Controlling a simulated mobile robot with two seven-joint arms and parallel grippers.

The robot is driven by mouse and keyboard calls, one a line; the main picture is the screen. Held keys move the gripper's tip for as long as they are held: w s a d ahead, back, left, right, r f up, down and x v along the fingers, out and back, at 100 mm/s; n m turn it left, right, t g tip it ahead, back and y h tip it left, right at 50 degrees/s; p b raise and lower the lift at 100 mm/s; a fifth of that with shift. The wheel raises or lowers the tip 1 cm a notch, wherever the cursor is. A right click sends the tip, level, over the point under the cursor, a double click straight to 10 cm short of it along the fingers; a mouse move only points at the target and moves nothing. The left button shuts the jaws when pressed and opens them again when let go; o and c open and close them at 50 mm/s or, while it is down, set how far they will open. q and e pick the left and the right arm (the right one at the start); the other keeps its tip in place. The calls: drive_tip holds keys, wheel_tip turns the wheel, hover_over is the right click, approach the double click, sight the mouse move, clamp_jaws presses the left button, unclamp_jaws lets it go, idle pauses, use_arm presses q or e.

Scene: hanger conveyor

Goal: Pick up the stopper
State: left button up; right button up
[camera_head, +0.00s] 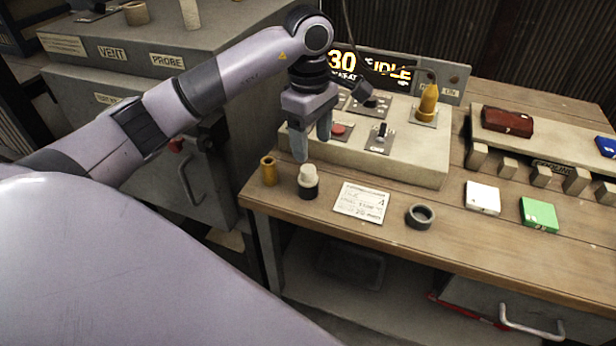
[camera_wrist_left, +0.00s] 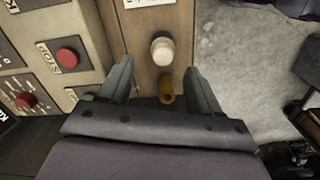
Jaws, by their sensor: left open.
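A small piece with a white rounded top and a black lower part, which looks like the stopper (camera_head: 308,178), stands upright near the left front corner of the wooden bench. Its pale top also shows in the left wrist view (camera_wrist_left: 162,48). My left gripper (camera_head: 312,143) points down just above and behind it, open and empty. In the left wrist view the fingers (camera_wrist_left: 158,70) are spread apart, with the stopper just beyond their tips. A brass cylinder (camera_head: 268,171) stands left of the stopper and shows between the fingers in the left wrist view (camera_wrist_left: 166,86). My right gripper is out of view.
A control box (camera_head: 420,160) with a red button and switches stands close behind. A paper card (camera_head: 362,201) and a dark ring (camera_head: 421,215) lie to the right. White (camera_head: 482,197) and green (camera_head: 538,214) blocks lie farther right. The bench's front edge is close.

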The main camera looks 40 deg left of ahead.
sight(308, 168)
use_arm(q)
drive_tip(key=shift+a, duration=0.4)
drive_tip(key=shift+s+f, duration=0.1)
drive_tip(key=shift+f, duration=0.2)
drive_tip(key=f+p, duration=0.1)
drive_tip(key=f, duration=0.4)
drive_tip(key=shift+s+d+f+p, duration=0.15)
drive_tip(key=shift+s+f+p, duration=0.1)
drive_tip(key=shift+p, duration=0.15)
drive_tip(key=shift+w+f, duration=0.1)
drive_tip(key=shift+f, duration=0.3)
drive_tip(key=c, duration=1.2)
drive_tip(key=shift+o, duration=0.2)
drive_tip(key=shift+r, duration=0.1)
